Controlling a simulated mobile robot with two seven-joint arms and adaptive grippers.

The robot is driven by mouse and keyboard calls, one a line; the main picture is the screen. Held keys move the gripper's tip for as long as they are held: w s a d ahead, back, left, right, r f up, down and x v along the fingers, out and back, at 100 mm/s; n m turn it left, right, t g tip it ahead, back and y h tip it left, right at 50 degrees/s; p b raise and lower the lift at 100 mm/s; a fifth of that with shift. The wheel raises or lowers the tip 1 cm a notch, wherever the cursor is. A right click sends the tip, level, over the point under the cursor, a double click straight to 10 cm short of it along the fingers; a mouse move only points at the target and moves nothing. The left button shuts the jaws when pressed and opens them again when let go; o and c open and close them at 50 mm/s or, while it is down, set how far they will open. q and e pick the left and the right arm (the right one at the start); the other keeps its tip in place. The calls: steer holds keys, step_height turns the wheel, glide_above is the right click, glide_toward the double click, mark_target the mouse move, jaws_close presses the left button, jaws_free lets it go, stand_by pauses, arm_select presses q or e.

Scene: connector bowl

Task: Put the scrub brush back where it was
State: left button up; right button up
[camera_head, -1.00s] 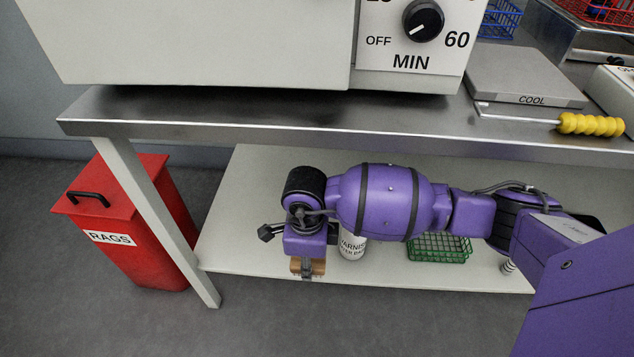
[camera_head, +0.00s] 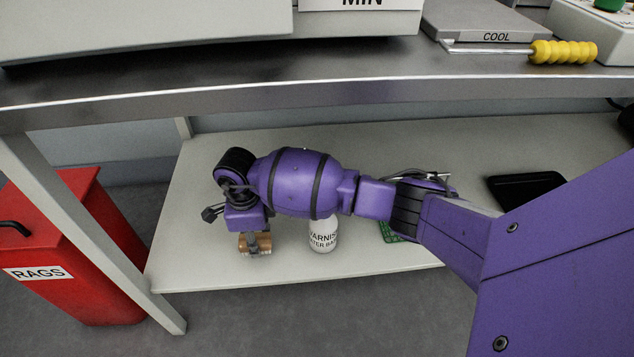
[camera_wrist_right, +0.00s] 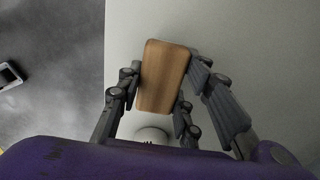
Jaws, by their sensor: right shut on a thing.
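The scrub brush (camera_head: 256,243) shows as a brown wooden block at the left front of the lower shelf. In the right wrist view its wooden back (camera_wrist_right: 163,76) fills the space between the fingers. My right gripper (camera_head: 252,238) is shut on it, fingers on both long sides. The bristles are hidden, and I cannot tell whether the brush touches the shelf (camera_head: 370,262). My left gripper is not in view.
A green basket (camera_head: 392,232) is partly hidden behind my arm. A dark flat object (camera_head: 526,188) lies farther right. The bench edge (camera_head: 230,100) is above, a red rags bin (camera_head: 82,250) at left.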

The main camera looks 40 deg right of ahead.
step_height(320, 180, down, 2)
steer(key=shift+f, duration=0.2)
steer(key=shift+r, duration=0.1)
steer(key=shift+f+b, duration=0.2)
steer(key=shift+b, duration=0.1)
steer(key=o, duration=1.2)
steer(key=shift+r, duration=0.15)
